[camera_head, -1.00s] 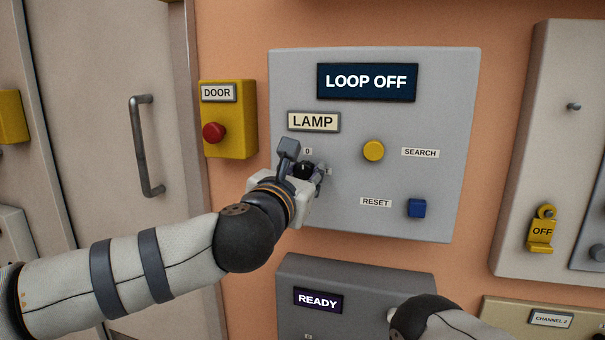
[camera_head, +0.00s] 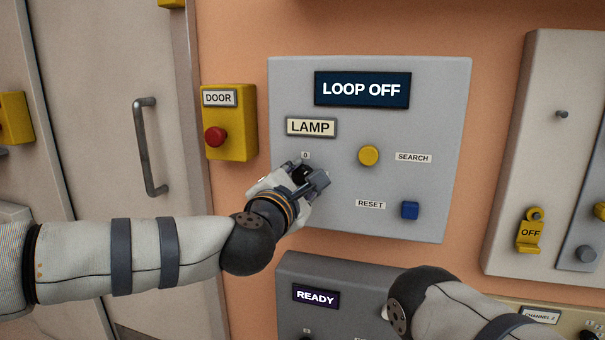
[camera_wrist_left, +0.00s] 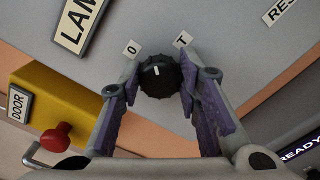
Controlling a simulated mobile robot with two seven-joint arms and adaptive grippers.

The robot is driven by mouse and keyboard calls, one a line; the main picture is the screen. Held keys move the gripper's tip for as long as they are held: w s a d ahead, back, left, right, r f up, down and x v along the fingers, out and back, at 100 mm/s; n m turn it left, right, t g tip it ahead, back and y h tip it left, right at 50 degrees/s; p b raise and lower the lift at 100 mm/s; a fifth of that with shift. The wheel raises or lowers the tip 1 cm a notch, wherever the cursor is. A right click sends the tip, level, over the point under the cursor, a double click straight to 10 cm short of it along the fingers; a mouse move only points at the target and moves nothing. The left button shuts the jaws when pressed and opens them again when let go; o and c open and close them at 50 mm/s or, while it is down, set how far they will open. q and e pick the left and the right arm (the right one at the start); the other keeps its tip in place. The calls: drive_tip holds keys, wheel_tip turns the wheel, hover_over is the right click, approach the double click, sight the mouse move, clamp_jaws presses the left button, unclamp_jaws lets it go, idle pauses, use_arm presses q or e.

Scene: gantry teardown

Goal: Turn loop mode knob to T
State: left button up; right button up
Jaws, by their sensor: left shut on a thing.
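The loop mode knob (camera_wrist_left: 160,78) is a dark ribbed round knob on the grey panel (camera_head: 420,110). It has a short white mark. In the left wrist view, a "0" label (camera_wrist_left: 131,47) is up and left of it and a "T" label (camera_wrist_left: 183,39) up and right. The mark points between the two labels. My left gripper (camera_wrist_left: 158,88) is shut on the knob, one purple-padded finger on each side. In the head view, the left gripper (camera_head: 309,181) mostly hides the knob and covers the T label. The panel display (camera_head: 362,89) reads LOOP OFF. My right gripper is out of view.
A LAMP label (camera_head: 311,127) is above the knob. A yellow button (camera_head: 368,156) and a blue RESET button (camera_head: 410,210) are to its right. A yellow DOOR box (camera_head: 240,120) with a red button is at left. My right forearm is low at right.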

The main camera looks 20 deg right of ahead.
use_arm(q)
drive_tip(key=m+p, duration=0.1)
drive_tip(key=m, duration=0.4)
drive_tip(key=shift+r+m, duration=0.1)
drive_tip(key=shift+m, duration=0.2)
drive_tip(key=shift+m+p, duration=0.5)
drive_tip(key=shift+m, duration=1.6)
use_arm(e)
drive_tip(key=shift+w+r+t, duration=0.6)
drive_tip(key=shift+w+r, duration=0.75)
use_arm(q)
drive_tip(key=shift+f, duration=0.2)
drive_tip(key=o, duration=1.1)
drive_tip(key=shift+o, duration=0.2)
drive_tip(key=v, duration=1.2)
